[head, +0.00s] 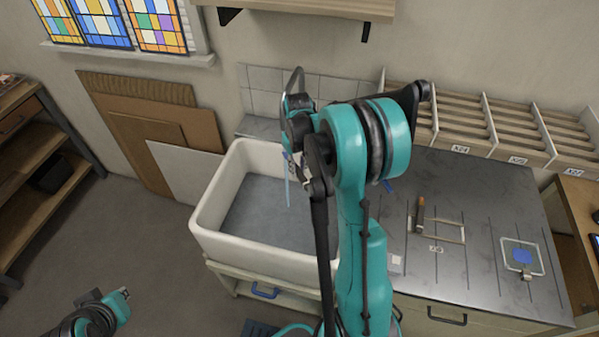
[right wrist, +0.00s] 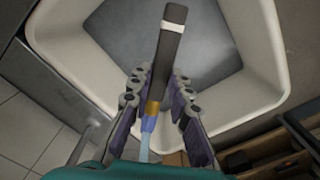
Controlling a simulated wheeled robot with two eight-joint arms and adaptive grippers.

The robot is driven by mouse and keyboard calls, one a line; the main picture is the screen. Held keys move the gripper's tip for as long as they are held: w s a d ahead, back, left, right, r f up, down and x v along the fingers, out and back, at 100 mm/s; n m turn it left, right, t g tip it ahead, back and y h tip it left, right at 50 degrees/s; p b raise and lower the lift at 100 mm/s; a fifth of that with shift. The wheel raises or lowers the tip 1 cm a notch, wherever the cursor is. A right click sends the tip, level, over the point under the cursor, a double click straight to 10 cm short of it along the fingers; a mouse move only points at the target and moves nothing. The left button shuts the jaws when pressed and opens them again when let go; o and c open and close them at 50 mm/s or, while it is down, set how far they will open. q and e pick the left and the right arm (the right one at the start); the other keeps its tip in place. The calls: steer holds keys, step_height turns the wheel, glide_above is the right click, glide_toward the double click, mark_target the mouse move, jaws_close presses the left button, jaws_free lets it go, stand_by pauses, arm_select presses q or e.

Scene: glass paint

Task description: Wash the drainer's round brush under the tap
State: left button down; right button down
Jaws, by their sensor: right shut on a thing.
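A brush (right wrist: 165,60) with a dark handle, white band, brass ferrule and blue tip is held in my right gripper (right wrist: 158,88), which is shut on it. In the head view the right gripper (head: 299,160) is over the white sink (head: 215,225), partly hidden by my arm. A thin light-blue stream (head: 288,182) shows just left of it; in the right wrist view a pale-blue strip (right wrist: 145,153) meets the brush's tip. The tap (head: 297,80) curves up behind the arm. My left gripper (head: 122,293) is low at the left; its jaws are too small to judge.
Right of the sink, a dark worktop (head: 470,190) holds a rest (head: 450,231) with a brown-handled tool (head: 420,215) and a small framed blue piece (head: 522,256). Slotted wooden racks (head: 520,135) stand along the back. Boards (head: 150,130) lean on the wall left of the sink.

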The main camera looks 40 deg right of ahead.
steer(key=shift+w+d, duration=0.1)
stand_by(0.6)
steer(key=shift+s+d, duration=0.2)
steer(key=shift+d, duration=0.3)
steer(key=shift+a, duration=0.15)
steer(key=shift+w+a+b, duration=0.2)
steer(key=shift+a+b, duration=0.1)
steer(key=shift+a, duration=0.15)
steer(key=shift+d, duration=0.1)
steer(key=shift+s+d, duration=0.2)
steer(key=shift+d, duration=0.3)
steer(key=shift+a, duration=0.15)
steer(key=shift+w+a, duration=0.2)
steer(key=shift+a, duration=0.25)
